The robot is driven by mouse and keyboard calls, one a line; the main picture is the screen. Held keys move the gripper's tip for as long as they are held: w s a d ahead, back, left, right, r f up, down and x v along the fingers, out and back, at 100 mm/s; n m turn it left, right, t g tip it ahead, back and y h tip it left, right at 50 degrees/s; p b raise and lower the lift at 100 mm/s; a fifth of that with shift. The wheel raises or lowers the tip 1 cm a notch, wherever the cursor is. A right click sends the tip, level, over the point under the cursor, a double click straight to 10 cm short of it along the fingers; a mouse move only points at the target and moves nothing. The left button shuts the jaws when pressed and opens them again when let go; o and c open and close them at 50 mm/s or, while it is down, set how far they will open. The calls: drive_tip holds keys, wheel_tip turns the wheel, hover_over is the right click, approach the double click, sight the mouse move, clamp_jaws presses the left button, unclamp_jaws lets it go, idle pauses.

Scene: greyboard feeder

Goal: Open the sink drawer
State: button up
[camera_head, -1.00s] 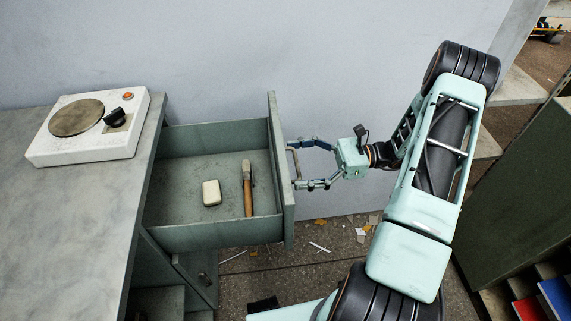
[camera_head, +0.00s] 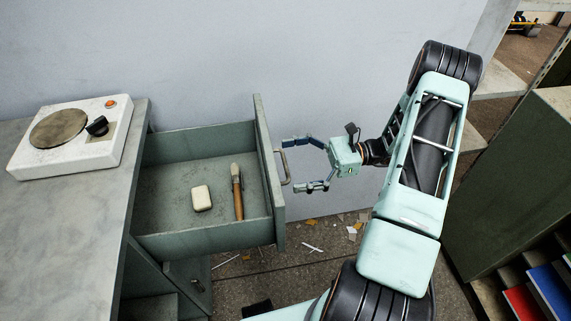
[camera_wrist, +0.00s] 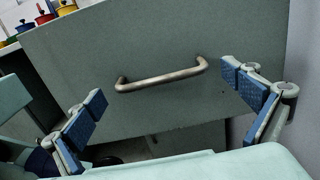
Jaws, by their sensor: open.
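The grey-green drawer (camera_head: 205,240) stands pulled out from the counter, with its inside in view. Its front panel (camera_head: 268,180) carries a metal bar handle (camera_head: 284,166), which also shows in the wrist view (camera_wrist: 160,79). My gripper (camera_head: 306,164) is open and empty, just to the right of the handle and apart from it. In the wrist view my gripper's fingers (camera_wrist: 167,106) are spread wide to either side of the handle, with nothing between the pads. A white block (camera_head: 201,198) and a wooden-handled brush-like tool (camera_head: 237,192) lie in the drawer.
A white hot plate (camera_head: 70,140) sits on the grey countertop (camera_head: 65,230) at left. A dark green shelf unit (camera_head: 505,175) stands at right. Scraps litter the floor (camera_head: 305,248) below my gripper. Coloured pots (camera_wrist: 45,17) show at the wrist view's top left.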

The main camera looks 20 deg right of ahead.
drive_tip(key=d, duration=1)
drive_tip(key=shift+s+d, duration=0.35)
drive_tip(key=shift+s, duration=0.1)
